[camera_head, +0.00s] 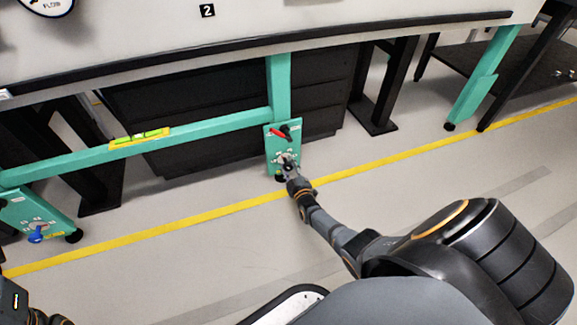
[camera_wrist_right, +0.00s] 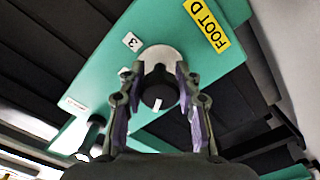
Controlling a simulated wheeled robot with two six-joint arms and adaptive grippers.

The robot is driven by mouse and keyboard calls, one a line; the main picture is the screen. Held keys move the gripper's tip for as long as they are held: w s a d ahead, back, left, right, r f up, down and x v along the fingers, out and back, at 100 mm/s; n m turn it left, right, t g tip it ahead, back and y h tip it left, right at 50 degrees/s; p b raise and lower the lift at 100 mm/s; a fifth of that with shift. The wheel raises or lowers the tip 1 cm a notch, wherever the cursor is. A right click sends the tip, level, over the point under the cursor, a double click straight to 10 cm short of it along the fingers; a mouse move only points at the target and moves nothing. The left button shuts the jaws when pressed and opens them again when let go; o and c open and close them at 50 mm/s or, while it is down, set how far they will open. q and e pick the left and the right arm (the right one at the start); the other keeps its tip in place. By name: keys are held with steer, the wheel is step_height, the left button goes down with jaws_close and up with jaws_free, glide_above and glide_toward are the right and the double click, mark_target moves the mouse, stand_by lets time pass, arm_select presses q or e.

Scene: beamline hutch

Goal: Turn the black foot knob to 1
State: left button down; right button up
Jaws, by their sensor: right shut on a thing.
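The black foot knob (camera_wrist_right: 158,88) sits on a pale round dial on the green foot plate (camera_head: 271,157). A white mark on the knob shows towards the bottom of the wrist view. My right gripper (camera_head: 288,168) reaches the plate from the front; in the wrist view its two fingers (camera_wrist_right: 157,82) are closed on either side of the knob. A "3" tag (camera_wrist_right: 132,42) and a yellow label (camera_wrist_right: 206,25) reading "FOOT D" lie beside the dial; I cannot make out a 1. Only a bit of my left arm shows at the lower left of the head view.
A red-handled lever (camera_head: 279,134) is above the dial on the same plate. Another green foot plate with a blue knob (camera_head: 36,235) is at the left. A green beam with a yellow level (camera_head: 139,137) joins them. The floor in front, with its yellow line, is clear.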

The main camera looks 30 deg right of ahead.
stand_by(0.3)
steer(key=o, duration=1.2)
steer(key=shift+c, duration=0.2)
steer(key=shift+s, duration=0.1)
steer(key=v, duration=1.2)
